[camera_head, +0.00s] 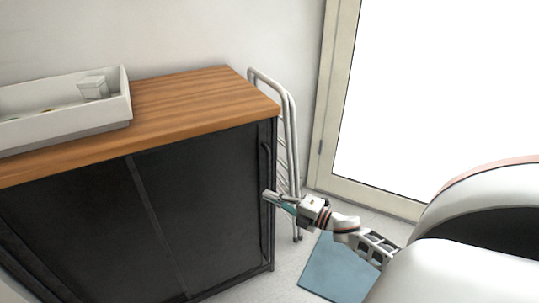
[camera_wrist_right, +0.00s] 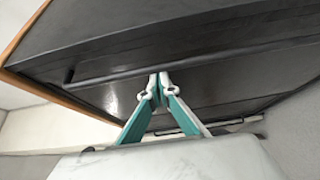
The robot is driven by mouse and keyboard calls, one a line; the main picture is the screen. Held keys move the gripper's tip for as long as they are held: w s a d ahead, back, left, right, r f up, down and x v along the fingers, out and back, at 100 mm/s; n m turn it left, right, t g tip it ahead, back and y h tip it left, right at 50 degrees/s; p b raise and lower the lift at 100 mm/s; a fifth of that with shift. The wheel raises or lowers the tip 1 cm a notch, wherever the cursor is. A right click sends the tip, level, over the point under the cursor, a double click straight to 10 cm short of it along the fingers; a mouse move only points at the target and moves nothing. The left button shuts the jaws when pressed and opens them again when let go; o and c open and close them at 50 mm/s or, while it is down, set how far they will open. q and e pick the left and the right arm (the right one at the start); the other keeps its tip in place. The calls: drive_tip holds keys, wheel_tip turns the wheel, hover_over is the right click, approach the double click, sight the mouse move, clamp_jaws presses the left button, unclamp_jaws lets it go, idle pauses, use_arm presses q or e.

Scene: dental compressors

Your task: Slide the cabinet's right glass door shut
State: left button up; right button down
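The cabinet (camera_head: 200,93) has a wooden top and dark front panels. Its right glass door (camera_head: 205,205) covers the right part of the front, from a thin upright strip to near the right end. A dark upright handle (camera_head: 265,162) runs along the door's right side. My right gripper (camera_head: 268,196) is at this right edge, low on the handle line. In the right wrist view, its teal-and-white fingers (camera_wrist_right: 159,76) meet at the tips beside a long dark bar (camera_wrist_right: 110,72). I cannot tell whether they touch it. My left gripper is not in view.
A white tray (camera_head: 62,124) with a small box (camera_head: 94,87) stands on the cabinet top at left. A folded metal frame (camera_head: 291,130) leans beside the cabinet's right side. A blue mat (camera_head: 335,270) lies on the floor, and a bright framed door (camera_head: 400,100) stands behind.

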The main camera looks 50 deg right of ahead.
drive_tip(key=v, duration=1.2)
drive_tip(key=shift+w, duration=0.1)
